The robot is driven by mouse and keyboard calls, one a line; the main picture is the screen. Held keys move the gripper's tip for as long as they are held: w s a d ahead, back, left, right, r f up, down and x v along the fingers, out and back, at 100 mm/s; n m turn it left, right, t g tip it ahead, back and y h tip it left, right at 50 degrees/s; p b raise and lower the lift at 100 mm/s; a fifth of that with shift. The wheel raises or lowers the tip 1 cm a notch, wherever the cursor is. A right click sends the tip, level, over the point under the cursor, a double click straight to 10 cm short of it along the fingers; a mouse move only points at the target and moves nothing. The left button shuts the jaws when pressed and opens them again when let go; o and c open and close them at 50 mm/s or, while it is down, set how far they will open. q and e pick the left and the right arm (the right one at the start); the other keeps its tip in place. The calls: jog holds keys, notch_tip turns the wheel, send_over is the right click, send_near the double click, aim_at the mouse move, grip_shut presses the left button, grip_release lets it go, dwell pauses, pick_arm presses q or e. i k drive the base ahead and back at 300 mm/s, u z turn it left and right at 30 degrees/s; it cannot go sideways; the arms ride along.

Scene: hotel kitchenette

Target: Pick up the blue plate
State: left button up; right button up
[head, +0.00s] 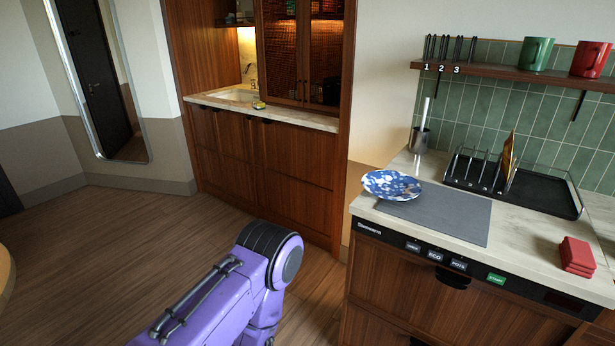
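The blue plate (391,185) has a blue and white pattern. It rests at the left end of the kitchenette counter, partly over the back left corner of a grey mat (440,211). It looks slightly tilted, and what its underside rests on is hidden. My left arm, purple with a black joint, comes in from the bottom left over the floor, well short of the plate. Its gripper is not visible. My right arm and gripper are not in the picture.
Behind the mat stand a black dish rack (481,174) with an upright item and a black tray (543,194). A metal holder (419,139) stands behind the plate. Red folded cloths (577,255) lie at the right. A shelf (515,76) holds two mugs.

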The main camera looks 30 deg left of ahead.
aim_at(391, 184)
jog(key=u, duration=2)
jog(key=i, duration=2.35)
jog(key=z, duration=3.3)
jog(key=i, duration=0.5)
jog(key=u, duration=0.05)
